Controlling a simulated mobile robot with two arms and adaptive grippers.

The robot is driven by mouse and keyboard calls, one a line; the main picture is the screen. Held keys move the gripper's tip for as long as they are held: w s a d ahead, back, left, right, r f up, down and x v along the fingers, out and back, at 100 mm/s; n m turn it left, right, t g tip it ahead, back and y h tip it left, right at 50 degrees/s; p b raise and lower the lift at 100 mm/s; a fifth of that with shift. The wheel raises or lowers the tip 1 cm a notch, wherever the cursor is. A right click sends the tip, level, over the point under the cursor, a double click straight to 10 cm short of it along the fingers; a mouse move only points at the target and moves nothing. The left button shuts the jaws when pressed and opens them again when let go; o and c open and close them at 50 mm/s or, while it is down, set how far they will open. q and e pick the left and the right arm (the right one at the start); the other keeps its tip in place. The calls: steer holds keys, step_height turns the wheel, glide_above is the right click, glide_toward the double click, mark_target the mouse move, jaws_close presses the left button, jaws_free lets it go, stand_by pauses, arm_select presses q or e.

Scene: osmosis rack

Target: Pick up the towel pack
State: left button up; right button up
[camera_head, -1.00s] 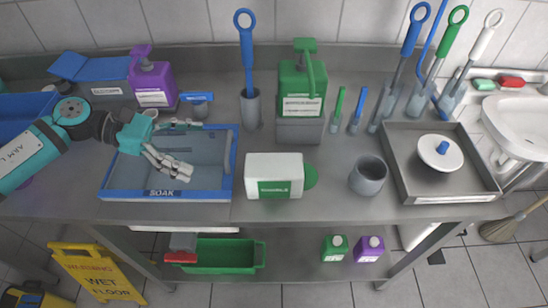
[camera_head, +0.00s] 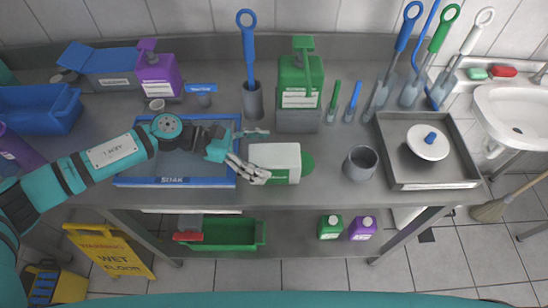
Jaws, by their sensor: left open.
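The towel pack (camera_head: 278,155), a white block with a green label on its front and a green end on its right, lies on the steel bench right of the blue-rimmed soak tray (camera_head: 190,181). My left gripper (camera_head: 262,154) is open at the pack's left end. One finger shows near its back left corner and the other near its front left corner. I cannot tell whether the fingers touch it. My right gripper is not in view.
A green jug (camera_head: 298,92) stands behind the pack. Blue and purple containers fill the left side. Bare bench lies between pack and cup.

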arm_select(q)
steer(key=shift+x, duration=1.15)
steer(key=shift+r, duration=0.1)
steer(key=c, duration=1.2)
